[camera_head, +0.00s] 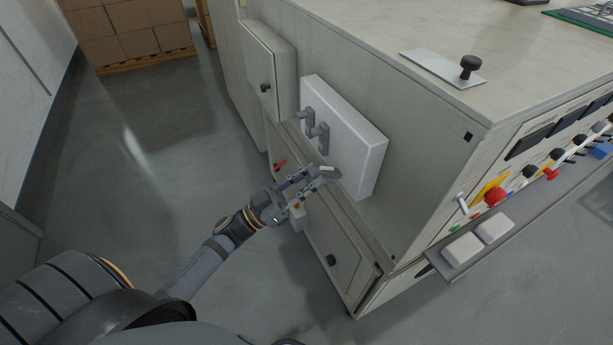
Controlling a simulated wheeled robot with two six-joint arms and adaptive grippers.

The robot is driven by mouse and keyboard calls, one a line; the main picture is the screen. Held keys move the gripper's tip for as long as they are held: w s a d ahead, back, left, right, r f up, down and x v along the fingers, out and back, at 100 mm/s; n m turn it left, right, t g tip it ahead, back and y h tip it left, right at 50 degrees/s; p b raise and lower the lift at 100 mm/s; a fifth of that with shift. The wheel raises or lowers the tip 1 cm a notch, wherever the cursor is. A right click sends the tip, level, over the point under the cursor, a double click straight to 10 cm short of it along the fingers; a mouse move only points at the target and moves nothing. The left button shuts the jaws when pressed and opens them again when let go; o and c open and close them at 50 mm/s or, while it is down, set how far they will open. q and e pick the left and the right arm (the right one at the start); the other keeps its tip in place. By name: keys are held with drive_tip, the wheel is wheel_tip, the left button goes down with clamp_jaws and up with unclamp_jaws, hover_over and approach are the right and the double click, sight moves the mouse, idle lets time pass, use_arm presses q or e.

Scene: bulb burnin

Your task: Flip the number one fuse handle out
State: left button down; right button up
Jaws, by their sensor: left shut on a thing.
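A pale fuse box (358,145) is fixed to the side wall of the grey cabinet. Grey fuse handles stick out of its front in a row: an upper one (306,115) and one below it (320,136). My left gripper (326,173) is at the lower end of this row, against the box front. It is shut on a fuse handle there, which the fingers mostly hide. I cannot read any numbers on the handles. My right gripper is not in view.
A small door with a black knob (265,87) is left of the box. A red lever (279,164) is below it. The bench top (380,30) bears a metal plate with a black knob (470,66). Controls and a red button (495,196) are at right. Open floor lies left.

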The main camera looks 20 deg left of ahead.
use_arm(q)
drive_tip(key=shift+f, duration=0.5)
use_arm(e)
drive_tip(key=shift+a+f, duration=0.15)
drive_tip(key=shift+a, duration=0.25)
use_arm(q)
drive_tip(key=c, duration=1.5)
unclamp_jaws()
drive_tip(key=shift+c, duration=0.2)
drive_tip(key=o, duration=0.3)
drive_tip(key=shift+w+d, duration=0.15)
drive_tip(key=shift+o, duration=0.2)
drive_tip(key=shift+r, duration=0.15)
drive_tip(key=v, duration=0.7)
drive_tip(key=shift+s, duration=0.25)
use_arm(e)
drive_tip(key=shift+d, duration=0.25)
